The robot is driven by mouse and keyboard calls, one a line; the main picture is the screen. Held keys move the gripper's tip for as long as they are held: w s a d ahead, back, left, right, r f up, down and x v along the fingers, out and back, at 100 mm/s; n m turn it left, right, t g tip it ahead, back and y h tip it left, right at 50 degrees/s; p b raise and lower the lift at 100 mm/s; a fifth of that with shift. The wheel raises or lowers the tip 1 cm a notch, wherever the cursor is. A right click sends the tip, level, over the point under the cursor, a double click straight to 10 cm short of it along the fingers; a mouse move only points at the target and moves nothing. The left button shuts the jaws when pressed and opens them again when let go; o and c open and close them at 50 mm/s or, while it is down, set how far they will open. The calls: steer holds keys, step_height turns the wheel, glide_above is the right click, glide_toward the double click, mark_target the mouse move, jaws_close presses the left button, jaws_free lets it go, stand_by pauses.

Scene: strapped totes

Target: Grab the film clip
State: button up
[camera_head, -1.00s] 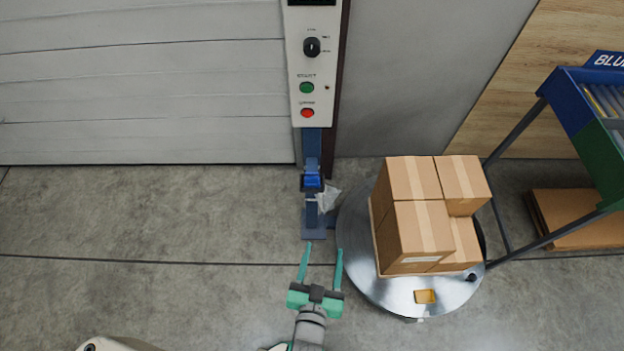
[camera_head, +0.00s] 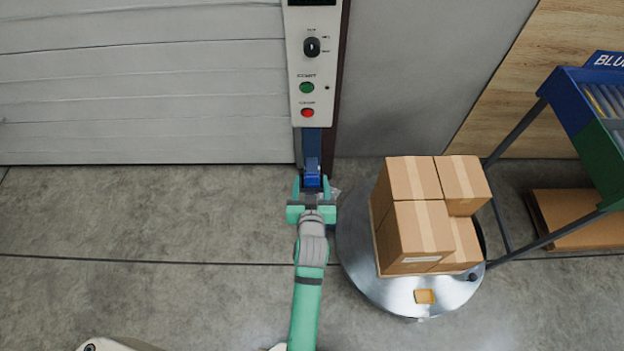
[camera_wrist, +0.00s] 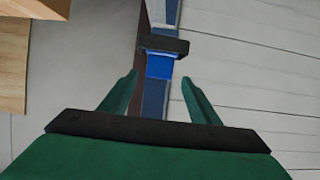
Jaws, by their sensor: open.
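The film clip (camera_head: 312,180) is a small bright blue piece on the blue post below the control panel. In the wrist view the blue clip (camera_wrist: 160,66) sits under a dark crossbar, between and beyond my fingertips. My gripper (camera_head: 312,183) has green fingers, one on each side of the clip in the head view. In the wrist view my gripper (camera_wrist: 160,80) is open, with nothing between its fingers. I cannot tell whether a finger touches the clip. The pale film beside the post is mostly hidden behind my gripper.
The control panel (camera_head: 312,75) stands above the clip, with a knob and green and red buttons. To the right, a round metal turntable (camera_head: 375,285) bears stacked cardboard boxes (camera_head: 422,232). A blue-green roller rack (camera_head: 575,110) is at far right. The floor at left is clear.

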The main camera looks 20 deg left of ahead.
mark_target(312, 173)
steer(key=shift+x, duration=4.05)
steer(key=shift+w+d+r, duration=0.1)
steer(key=shift+d, duration=0.05)
steer(key=c, duration=1.1)
